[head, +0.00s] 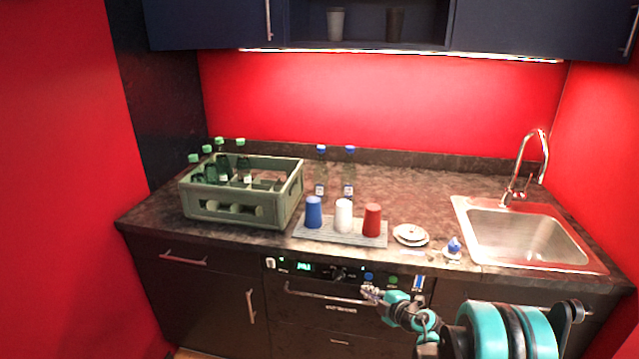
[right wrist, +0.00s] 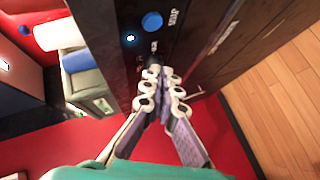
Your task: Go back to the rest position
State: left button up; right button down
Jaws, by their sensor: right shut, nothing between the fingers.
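My right gripper (head: 369,292) is in front of the dark cabinet and appliance front, below the counter edge. Its arm comes in from the lower right in the head view. In the right wrist view its fingers (right wrist: 162,78) are together at the tips with nothing between them. Behind them is the black appliance panel with a blue knob (right wrist: 152,22). I cannot tell whether the fingertips touch the front. My left gripper does not show in either view.
The dark counter (head: 400,178) holds a green crate (head: 236,210) of bottles, a grey mat (head: 330,236) with blue, white and red cups, small plates (head: 410,235) and a sink (head: 520,238). The appliance handle (head: 325,297) sticks out near my right gripper.

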notch_tip(320, 180, up, 17)
jog(key=s+m+t+h, duration=0.1)
jog(key=m+t+h, duration=0.1)
jog(key=m+t, duration=0.3)
jog(key=s+d+r+m+h, duration=0.6)
jog(key=s+r+m+h, duration=0.1)
jog(key=s+r+m, duration=0.1)
jog(key=s+a+f+m+g+y, duration=0.1)
jog(key=s+a+f+m+g, duration=0.1)
jog(key=s+f, duration=0.3)
jog(key=s+a+f+m+g+y, duration=0.1)
jog(key=s+a+f+g, duration=0.3)
jog(key=s, duration=0.8)
jog(key=s+a+f+m+g+y, duration=0.1)
jog(key=s+a+f+m+g, duration=0.1)
jog(key=s+f+g, duration=0.2)
jog(key=s+f, duration=0.3)
jog(key=s, duration=0.2)
jog(key=shift+a+m+y, duration=0.3)
jog(key=shift+a+m, duration=0.1)
